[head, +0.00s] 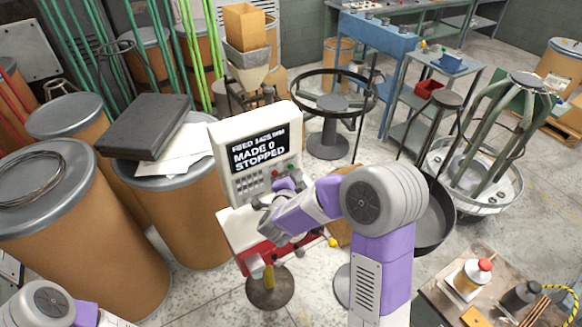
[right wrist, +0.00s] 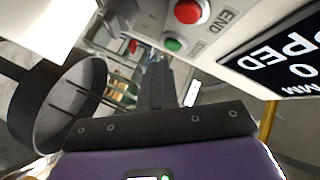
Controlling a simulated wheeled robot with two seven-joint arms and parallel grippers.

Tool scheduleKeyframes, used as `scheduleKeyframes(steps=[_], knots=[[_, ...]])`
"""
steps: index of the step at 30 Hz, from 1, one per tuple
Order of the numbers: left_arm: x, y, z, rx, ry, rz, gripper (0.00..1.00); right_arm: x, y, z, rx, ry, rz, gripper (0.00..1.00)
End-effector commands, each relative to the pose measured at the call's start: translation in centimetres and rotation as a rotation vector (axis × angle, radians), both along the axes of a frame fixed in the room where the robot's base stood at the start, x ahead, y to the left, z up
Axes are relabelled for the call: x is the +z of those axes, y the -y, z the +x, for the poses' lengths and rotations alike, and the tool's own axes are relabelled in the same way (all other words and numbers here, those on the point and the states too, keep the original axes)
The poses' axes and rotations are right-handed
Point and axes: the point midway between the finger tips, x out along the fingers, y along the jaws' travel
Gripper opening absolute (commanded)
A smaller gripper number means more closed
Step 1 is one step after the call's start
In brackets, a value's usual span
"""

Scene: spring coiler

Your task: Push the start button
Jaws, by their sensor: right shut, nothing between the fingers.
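The machine's cream control panel (head: 255,150) stands at the middle of the head view. Its screen (head: 258,148) reads FEED 1425 MM, MADE 0, STOPPED. A green button (right wrist: 173,44) and a red button (right wrist: 188,11) show on the panel in the right wrist view. The label by the red one reads END; the green one's label is partly cut off. My right gripper (right wrist: 156,66) is shut and empty, its tips near the green button in the picture. I cannot tell the depth gap. In the head view the right gripper (head: 262,203) is in front of the panel's lower part. My left gripper is out of view.
Cardboard drums (head: 80,225) stand close on the left, one with a dark case (head: 150,125) on it. A round ring stand (head: 330,110) is behind the machine. A dark round pan (head: 436,215) lies right of my arm. A low table (head: 440,300) is at lower right.

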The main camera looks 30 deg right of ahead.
Motion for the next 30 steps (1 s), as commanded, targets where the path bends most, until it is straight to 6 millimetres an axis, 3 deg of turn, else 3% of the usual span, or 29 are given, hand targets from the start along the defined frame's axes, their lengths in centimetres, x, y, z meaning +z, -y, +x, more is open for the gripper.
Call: scheduleKeyframes(steps=[30], knots=[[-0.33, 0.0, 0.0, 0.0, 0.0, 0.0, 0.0, -0.04, -0.08, 0.87, 0.0, -0.001, 0.001, 0.0]])
